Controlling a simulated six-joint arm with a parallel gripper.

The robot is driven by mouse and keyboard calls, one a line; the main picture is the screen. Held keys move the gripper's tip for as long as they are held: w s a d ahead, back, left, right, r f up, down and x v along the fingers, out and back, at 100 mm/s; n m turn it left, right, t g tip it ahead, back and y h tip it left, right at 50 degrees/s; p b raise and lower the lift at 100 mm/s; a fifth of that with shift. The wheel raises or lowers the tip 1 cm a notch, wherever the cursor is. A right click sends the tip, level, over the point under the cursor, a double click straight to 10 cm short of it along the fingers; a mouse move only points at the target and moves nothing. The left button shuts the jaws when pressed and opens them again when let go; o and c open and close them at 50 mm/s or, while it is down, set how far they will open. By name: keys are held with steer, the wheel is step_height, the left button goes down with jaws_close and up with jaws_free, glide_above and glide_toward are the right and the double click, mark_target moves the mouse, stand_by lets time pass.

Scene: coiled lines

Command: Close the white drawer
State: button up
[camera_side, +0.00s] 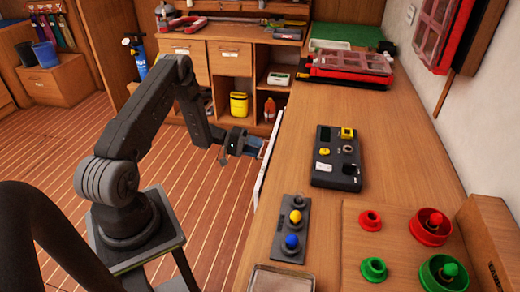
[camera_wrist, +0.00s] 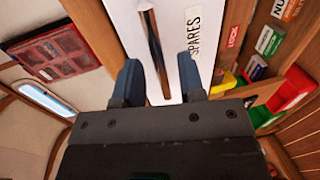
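The white drawer front (camera_side: 268,165) shows in the side view as a narrow pale strip along the left edge of the wooden counter. How far out the drawer stands is hard to tell there. In the wrist view the white front (camera_wrist: 179,22) carries the word SPARES and a metal bar handle (camera_wrist: 153,48). My gripper (camera_side: 256,149) is at the drawer front, from the left in the side view. In the wrist view my gripper (camera_wrist: 160,78) has its two blue fingers apart, with the handle showing in the gap between them. I cannot tell whether they touch it.
The wooden counter (camera_side: 390,130) holds a black panel (camera_side: 337,170), a grey plate with coloured knobs (camera_side: 290,230), and red and green round parts (camera_side: 432,225) on a board. A red case (camera_side: 347,65) lies farther back. Open floor (camera_side: 190,210) is left of the counter.

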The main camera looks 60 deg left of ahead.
steer(key=shift+x, duration=0.95)
jaws_close()
